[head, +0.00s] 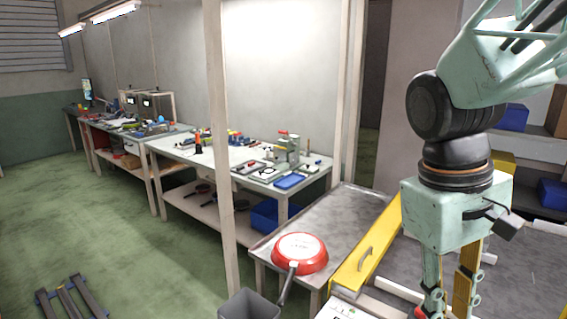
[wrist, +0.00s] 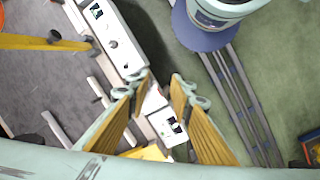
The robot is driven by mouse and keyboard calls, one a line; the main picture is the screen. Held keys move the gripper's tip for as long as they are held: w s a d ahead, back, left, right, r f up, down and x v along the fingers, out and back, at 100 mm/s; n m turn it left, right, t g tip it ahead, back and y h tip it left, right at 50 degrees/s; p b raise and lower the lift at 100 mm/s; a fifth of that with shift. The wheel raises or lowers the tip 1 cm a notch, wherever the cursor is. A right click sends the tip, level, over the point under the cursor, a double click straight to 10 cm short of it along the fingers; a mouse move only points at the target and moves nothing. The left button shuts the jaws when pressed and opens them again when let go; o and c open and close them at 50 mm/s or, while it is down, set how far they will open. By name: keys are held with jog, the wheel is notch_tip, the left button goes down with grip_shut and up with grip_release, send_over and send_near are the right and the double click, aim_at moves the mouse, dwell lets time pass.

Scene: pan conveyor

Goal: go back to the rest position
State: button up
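My gripper (head: 450,295) hangs pointing down at the right of the head view, its fingertips close to the lower edge of the picture. In the wrist view my gripper (wrist: 164,84) shows two fingers with ribbed yellow-brown pads standing apart, with nothing between them. Below the gap are parts of a white machine frame. A red pan (head: 300,252) lies bottom up on the grey metal table, left of my gripper and clear of it, its dark handle pointing toward the front edge.
A yellow guard rail (head: 365,250) stands between the pan and the conveyor (head: 525,268). A grey bin (head: 248,305) is at the front. A workbench (head: 225,150) with tools runs along the wall. Dark floor rails (head: 72,300) lie at lower left. Shelves (head: 535,150) with blue boxes stand behind my arm.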

jog(key=s+a+r+m+t+y, duration=0.2)
jog(key=s+a+r+t, duration=0.2)
jog(key=s, duration=0.5)
jog(key=shift+s+a+r+m+t, duration=0.3)
jog(key=shift+a+r+t, duration=0.1)
jog(key=shift+a+r, duration=0.7)
